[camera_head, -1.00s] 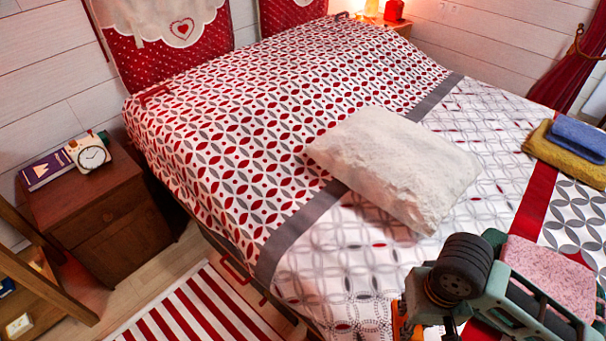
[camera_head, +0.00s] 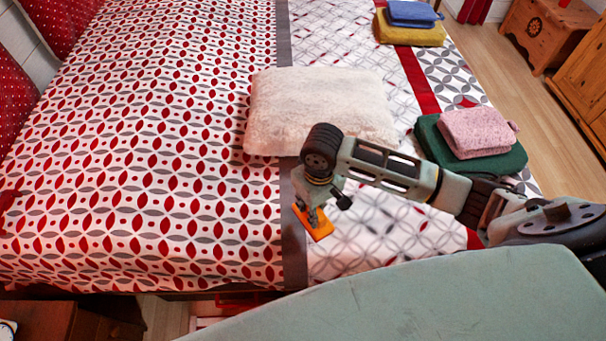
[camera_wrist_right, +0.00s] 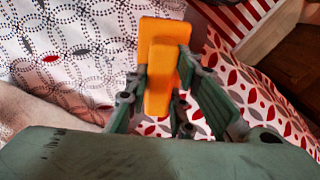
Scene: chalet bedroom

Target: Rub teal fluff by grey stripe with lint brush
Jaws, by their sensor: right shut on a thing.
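The lint brush (camera_head: 320,228) is orange and sits low over the bed, just right of the grey stripe (camera_head: 293,255). My right gripper (camera_head: 311,212) is shut on its handle; the right wrist view also shows the orange brush (camera_wrist_right: 152,32) between the fingers (camera_wrist_right: 165,80). I cannot tell whether the brush touches the cover. The grey stripe runs from the back of the bed to its front edge, partly covered by a pillow. I make out no teal fluff; it may be hidden behind my gripper or too small to see. My left gripper is not in view.
A fluffy white pillow (camera_head: 315,105) lies across the stripe behind my gripper. Pink and green folded cloths (camera_head: 485,163) lie to the right, blue and yellow ones (camera_head: 410,30) at the back. The red-patterned cover (camera_head: 150,170) left of the stripe is clear.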

